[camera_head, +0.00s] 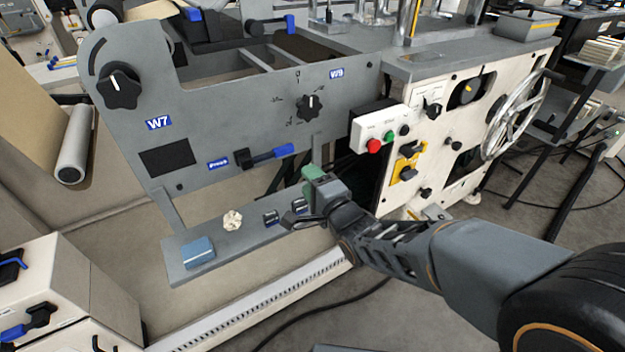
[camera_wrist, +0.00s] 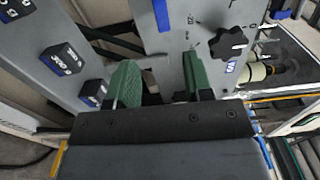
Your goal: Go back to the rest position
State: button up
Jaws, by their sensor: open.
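My gripper (camera_head: 314,182) is in front of the lower right part of the grey machine panel (camera_head: 225,110), above the right end of a low grey shelf (camera_head: 225,243). In the wrist view, its two green fingers (camera_wrist: 162,82) stand apart with nothing between them. The panel lies beyond the fingertips, with a black star knob (camera_wrist: 228,43) up and right of them. That knob also shows in the head view (camera_head: 310,107). A blue-handled lever (camera_head: 266,156) is on the panel, left of my gripper. I cannot tell whether the fingers touch anything.
On the shelf are a blue block (camera_head: 198,252), a crumpled pale piece (camera_head: 232,219) and small dark blocks (camera_head: 271,217). A control box with a red button (camera_head: 373,146) and a handwheel (camera_head: 515,113) are at right. A cream cabinet (camera_head: 65,290) stands at lower left.

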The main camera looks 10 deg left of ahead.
jog(key=d+r+n+g+h+p, duration=0.35)
jog(key=d+r+h+p, duration=0.45)
jog(key=d+r+p, duration=0.6)
jog(key=s+d+r+n+g+h+p, duration=0.3)
jog(key=s+d+r+n+g+p, duration=0.4)
jog(key=s+p, duration=0.5)
jog(key=shift+s+d+r+p, duration=0.3)
jog(key=shift+d+r+p, duration=0.85)
jog(key=shift+r+p, duration=0.45)
